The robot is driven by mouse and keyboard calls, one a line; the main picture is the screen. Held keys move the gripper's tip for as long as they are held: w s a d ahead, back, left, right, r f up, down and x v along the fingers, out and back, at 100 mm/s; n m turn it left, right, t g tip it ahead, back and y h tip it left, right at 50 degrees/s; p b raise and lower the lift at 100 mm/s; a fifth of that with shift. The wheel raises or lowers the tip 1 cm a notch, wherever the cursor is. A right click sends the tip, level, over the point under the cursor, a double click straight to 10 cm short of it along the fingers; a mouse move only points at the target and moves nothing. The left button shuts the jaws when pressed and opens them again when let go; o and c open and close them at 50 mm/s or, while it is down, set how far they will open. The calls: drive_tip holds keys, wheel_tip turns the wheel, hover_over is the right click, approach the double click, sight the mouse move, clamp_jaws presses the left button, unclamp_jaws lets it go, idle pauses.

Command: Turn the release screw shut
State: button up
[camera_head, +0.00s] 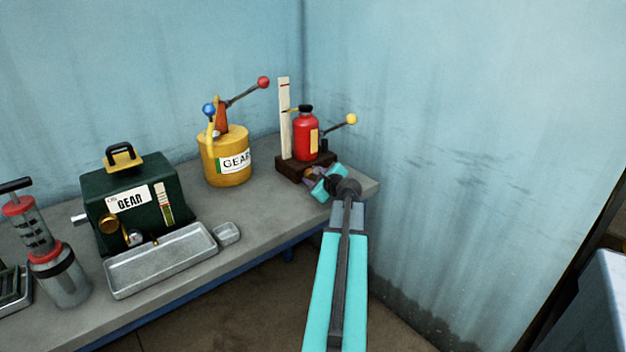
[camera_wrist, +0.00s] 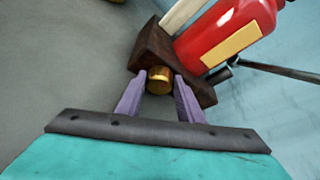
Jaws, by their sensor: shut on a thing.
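The release screw (camera_wrist: 160,80) is a small brass knob on the front of a dark brown base. In the wrist view my gripper (camera_wrist: 160,92) has its two purple fingers on either side of the knob, shut on it. The base (camera_wrist: 146,52) carries a red bottle jack (camera_wrist: 228,32) with a yellow label. In the head view the red jack (camera_head: 306,138) stands at the bench's far right corner, and my gripper (camera_head: 312,176) reaches its base from the front right. The screw is mostly hidden there by the gripper.
A white upright scale (camera_head: 284,115) and a yellow-knobbed lever (camera_head: 350,120) flank the jack. A yellow gear-oil can (camera_head: 226,160), a green GEAR box (camera_head: 132,200) and a metal tray (camera_head: 160,262) stand further left on the bench (camera_head: 265,215). A wall is close on the right.

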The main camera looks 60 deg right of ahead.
idle(0.3)
drive_tip(key=o, duration=1.1)
drive_tip(key=shift+y+p, duration=0.3)
drive_tip(key=shift+p, duration=0.15)
